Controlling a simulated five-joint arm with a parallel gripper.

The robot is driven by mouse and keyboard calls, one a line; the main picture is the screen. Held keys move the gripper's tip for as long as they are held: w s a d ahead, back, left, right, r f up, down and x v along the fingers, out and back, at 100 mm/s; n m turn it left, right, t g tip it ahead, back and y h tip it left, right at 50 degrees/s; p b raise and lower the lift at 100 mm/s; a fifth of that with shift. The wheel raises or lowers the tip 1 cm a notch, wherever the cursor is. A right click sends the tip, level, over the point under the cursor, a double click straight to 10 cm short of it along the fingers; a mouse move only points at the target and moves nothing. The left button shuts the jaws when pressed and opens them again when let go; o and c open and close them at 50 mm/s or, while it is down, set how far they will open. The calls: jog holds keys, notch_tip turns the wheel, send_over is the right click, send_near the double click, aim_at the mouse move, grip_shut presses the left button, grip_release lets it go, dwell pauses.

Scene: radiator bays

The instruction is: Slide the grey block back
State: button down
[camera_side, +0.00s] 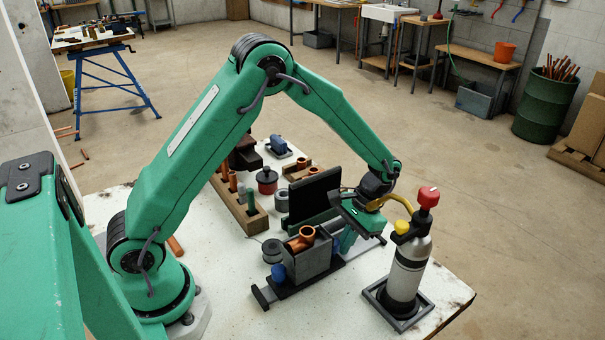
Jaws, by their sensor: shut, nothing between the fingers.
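The grey block (313,262) stands on a dark rail (262,297) on the white worktop, in front of a black upright panel (314,197). A copper pipe fitting (301,238) shows at its top, and a blue part (278,273) is at its left side. My gripper (348,243) is shut and empty, pointing down just right of the block. I cannot tell whether its fingertips touch the block. Part of the rail behind the block is hidden by the block and my gripper.
A gas bottle with a red knob (408,267) stands in a dark tray (423,303) close to the right. A wooden rack (247,216) with copper pieces, a dark red pot (267,181) and a blue vice (278,146) are behind.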

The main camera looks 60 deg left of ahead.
aim_at(355, 247)
jog(key=shift+w, duration=1.55)
jog(key=v, duration=1)
jog(key=shift+w+a, duration=0.25)
jog(key=shift+w, duration=0.05)
jog(key=c, duration=1.5)
grip_release()
jog(key=shift+r, duration=0.25)
jog(key=o, duration=0.4)
notch_tip(355, 247, up, 13)
jog(key=shift+f, duration=0.1)
jog(key=shift+s+m+t, duration=0.8)
jog(key=shift+s+t, duration=1.4)
jog(key=shift+s, duration=3.55)
jog(key=shift+h, duration=0.3)
notch_tip(355, 247, down, 11)
jog(key=shift+f, duration=0.2)
jog(key=shift+f, duration=0.1)
jog(key=shift+f, duration=3.75)
